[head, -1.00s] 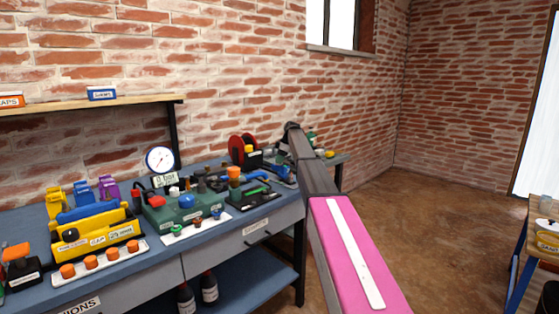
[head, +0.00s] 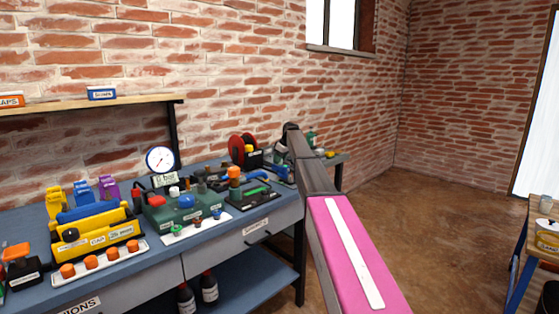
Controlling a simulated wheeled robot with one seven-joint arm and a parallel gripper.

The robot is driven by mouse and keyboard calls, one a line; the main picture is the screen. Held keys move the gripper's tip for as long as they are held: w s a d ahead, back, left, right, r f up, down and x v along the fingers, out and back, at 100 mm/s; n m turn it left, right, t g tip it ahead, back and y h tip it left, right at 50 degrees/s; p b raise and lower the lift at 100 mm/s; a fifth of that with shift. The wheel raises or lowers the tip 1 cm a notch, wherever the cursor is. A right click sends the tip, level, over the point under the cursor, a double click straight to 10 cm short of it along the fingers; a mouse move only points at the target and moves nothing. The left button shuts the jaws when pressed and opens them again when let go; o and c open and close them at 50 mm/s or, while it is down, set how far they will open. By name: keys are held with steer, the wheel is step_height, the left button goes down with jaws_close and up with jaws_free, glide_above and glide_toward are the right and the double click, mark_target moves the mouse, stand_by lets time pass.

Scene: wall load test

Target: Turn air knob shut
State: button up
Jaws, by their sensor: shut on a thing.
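A green valve block (head: 172,217) stands on the blue workbench at the centre left. It carries a blue knob (head: 187,201), a red part (head: 157,202) and a small white knob (head: 174,191). A round white gauge (head: 160,160) with a "bar" label rises behind it; its needle is too small to read. My arm reaches over the bench from the right. My gripper (head: 204,186) is small and dark among the parts at the block's right rear. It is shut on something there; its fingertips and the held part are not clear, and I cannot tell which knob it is.
A yellow rack (head: 95,235) and a white strip with orange caps (head: 100,262) stand to the left. A black tray with an orange-topped part (head: 234,173) is just right of the block. A red reel (head: 243,148) stands behind. A wall shelf (head: 90,104) hangs above.

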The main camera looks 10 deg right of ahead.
steer(key=m+h, duration=0.1)
steer(key=m, duration=0.2)
steer(key=m+t+h, duration=0.1)
steer(key=m, duration=0.2)
steer(key=shift+s+a+m+t, duration=0.1)
steer(key=shift+a+m+t, duration=0.05)
steer(key=shift+m+t, duration=0.15)
steer(key=m+h, duration=0.2)
steer(key=m, duration=0.3)
steer(key=shift+m, duration=0.4)
steer(key=o, duration=0.9)
steer(key=v, duration=1.1)
steer(key=shift+a, duration=0.15)
steer(key=shift+f, duration=0.1)
